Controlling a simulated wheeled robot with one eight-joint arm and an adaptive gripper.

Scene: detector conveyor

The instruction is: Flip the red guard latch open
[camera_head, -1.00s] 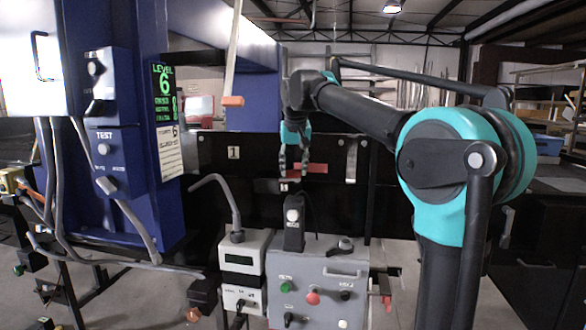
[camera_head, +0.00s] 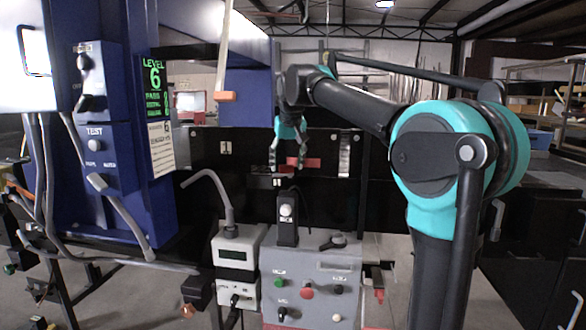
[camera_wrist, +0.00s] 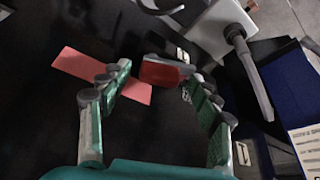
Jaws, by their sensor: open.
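My gripper (camera_head: 286,163) is open and hangs in front of the black panel, fingers pointing down. In the wrist view its two green-padded fingers (camera_wrist: 160,85) stand apart. A red block (camera_wrist: 162,72), likely the guard latch, shows between and just beyond the fingertips, beside a small white label. I cannot tell whether a finger touches it. A flat, lighter red plate (camera_wrist: 88,70) lies behind the left finger. In the head view a red piece (camera_head: 312,163) shows right behind the fingers, which partly hide it; the block is not clear there.
A blue column (camera_head: 100,190) stands left. An orange-tipped hanging strap (camera_head: 226,96) is left of my gripper.

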